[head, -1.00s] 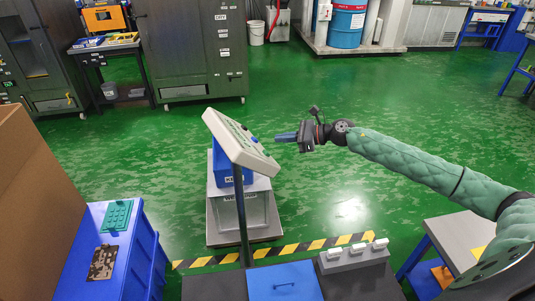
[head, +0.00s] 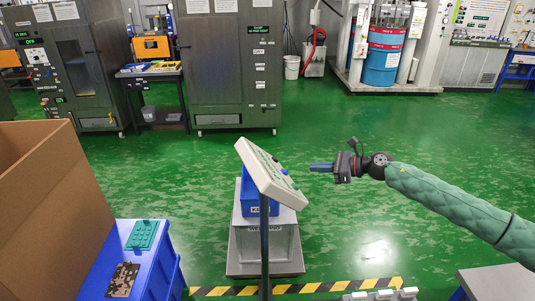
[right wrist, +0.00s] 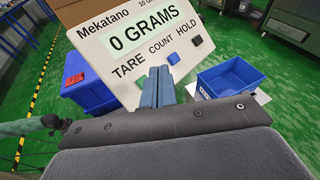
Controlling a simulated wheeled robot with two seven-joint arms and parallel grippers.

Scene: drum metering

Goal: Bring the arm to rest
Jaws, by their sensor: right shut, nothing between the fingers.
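My right gripper (head: 322,167) is shut and empty. It is held in the air to the right of the scale's display panel (head: 270,177), its blue fingers pointing left at the panel and apart from it. The closed fingers also show in the right wrist view (right wrist: 157,88), in front of the panel (right wrist: 110,60), which reads 0 GRAMS. The right arm reaches in from the right edge in the head view. My left gripper is not in the head view; a dark arm end (right wrist: 54,123) on a green sleeve shows small at the left of the right wrist view, its fingers not discernible.
A blue bin (head: 250,191) stands on the scale (head: 266,249) behind the panel post. A large cardboard box (head: 50,205) and a blue container (head: 165,262) are at left. Grey cabinets (head: 228,70) and a blue drum (head: 384,65) stand far back. Green floor around the gripper is clear.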

